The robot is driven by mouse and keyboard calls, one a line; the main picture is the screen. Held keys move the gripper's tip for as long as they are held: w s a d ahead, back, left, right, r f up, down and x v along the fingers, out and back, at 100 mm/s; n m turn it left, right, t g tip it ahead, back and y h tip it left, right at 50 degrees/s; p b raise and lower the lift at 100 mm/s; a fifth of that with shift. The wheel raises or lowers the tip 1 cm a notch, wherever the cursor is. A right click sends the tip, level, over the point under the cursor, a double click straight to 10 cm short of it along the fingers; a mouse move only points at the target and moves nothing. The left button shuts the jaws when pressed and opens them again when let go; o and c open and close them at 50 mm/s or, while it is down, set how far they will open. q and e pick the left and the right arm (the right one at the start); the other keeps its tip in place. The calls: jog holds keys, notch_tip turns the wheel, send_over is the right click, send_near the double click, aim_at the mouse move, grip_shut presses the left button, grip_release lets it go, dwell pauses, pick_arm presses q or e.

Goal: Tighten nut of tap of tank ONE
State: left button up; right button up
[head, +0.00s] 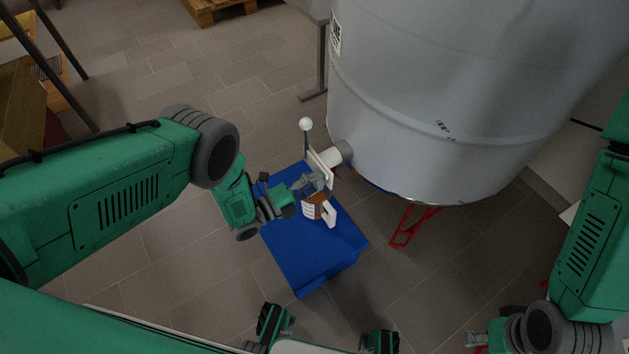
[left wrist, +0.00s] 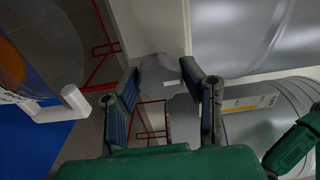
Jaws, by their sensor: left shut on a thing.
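The grey tank (head: 450,90) fills the upper right of the head view. Its tap has a white pipe (head: 330,157), a pale plate and a lever with a white ball (head: 306,124). My left gripper (head: 312,182) is at the tap's lower outlet end, just above a jug. The fingers partly hide the nut in the head view. My right gripper (head: 478,341) is low at the right, cut by the frame edge, its jaws unclear.
A jug of amber liquid with a white handle (head: 330,214) stands on a blue stand (head: 305,255) under the tap. The handle also shows in the left wrist view (left wrist: 75,101). A red support (head: 410,226) stands beneath the tank.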

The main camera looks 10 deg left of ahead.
pick_arm(q)
jog(key=shift+s+d+f+m, duration=0.15)
jog(key=shift+m, duration=0.15)
jog(key=o, duration=0.9)
jog(key=shift+o, duration=1.2)
jog(key=v, duration=1.1)
jog(key=shift+s+a, duration=0.25)
jog(key=shift+a, duration=0.05)
